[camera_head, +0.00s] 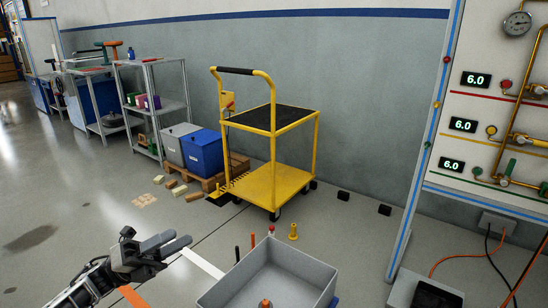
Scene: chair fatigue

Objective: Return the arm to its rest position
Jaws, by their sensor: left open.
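My left arm comes in from the lower left, with its gripper (180,240) at the lower left of the head view. The gripper's grey fingers point right and are open, and I see nothing between them. It is to the left of the grey bin (272,254) and apart from it. My right gripper is not in view.
The grey bin holds a small orange-brown item (265,303). A yellow cart (275,186) stands behind it. A panel with gauges and pipes (490,95) rises at right. Bins, pallet and shelves line the back left. Open floor (70,215) lies left.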

